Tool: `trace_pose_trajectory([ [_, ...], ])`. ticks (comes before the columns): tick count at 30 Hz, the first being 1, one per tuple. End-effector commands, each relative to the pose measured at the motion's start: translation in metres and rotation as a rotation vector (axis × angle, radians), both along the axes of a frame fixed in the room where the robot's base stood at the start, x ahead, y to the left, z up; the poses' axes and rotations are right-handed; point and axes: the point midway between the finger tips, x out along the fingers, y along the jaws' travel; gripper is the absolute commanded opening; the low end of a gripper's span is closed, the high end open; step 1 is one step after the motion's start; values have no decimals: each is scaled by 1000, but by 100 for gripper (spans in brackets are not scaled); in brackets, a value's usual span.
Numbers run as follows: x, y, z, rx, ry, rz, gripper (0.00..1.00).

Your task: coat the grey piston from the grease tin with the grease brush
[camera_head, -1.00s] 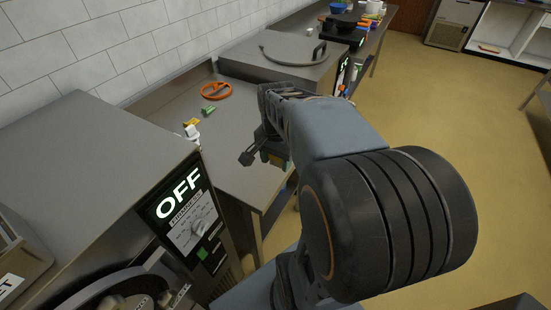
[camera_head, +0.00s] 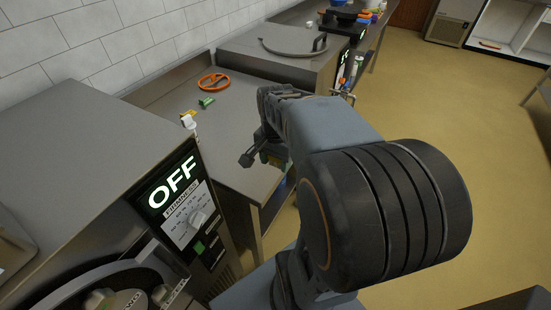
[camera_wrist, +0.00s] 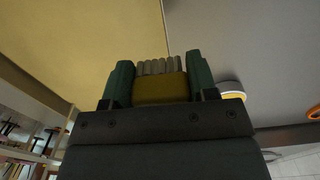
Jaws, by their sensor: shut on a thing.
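In the wrist view my gripper (camera_wrist: 160,84) has its two green fingers closed on the sides of a yellow block with pale bristles, which looks like the grease brush (camera_wrist: 160,90). The bristles point away from the gripper, over the table edge and yellow floor. In the head view my gripper (camera_head: 268,157) is beside the steel table's front edge, partly hidden by my arm. A round, pale-rimmed thing (camera_wrist: 232,90) shows right of the brush in the wrist view; I cannot tell if it is the grease tin. I cannot make out the grey piston.
The steel table (camera_head: 232,132) holds an orange wheel (camera_head: 213,82), a small green piece (camera_head: 206,102) and a white piece (camera_head: 188,121). A machine with an OFF panel (camera_head: 172,183) stands at the left. A round-lidded unit (camera_head: 292,41) stands behind. Floor is open at right.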

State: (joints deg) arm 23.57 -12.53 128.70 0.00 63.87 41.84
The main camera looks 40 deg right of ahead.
Motion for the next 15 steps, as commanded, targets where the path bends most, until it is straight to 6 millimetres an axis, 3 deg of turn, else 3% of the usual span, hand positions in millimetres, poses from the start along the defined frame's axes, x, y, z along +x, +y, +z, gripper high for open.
trace_pose_trajectory([
  [15,0,0,-34,0,-1,0,34],
])
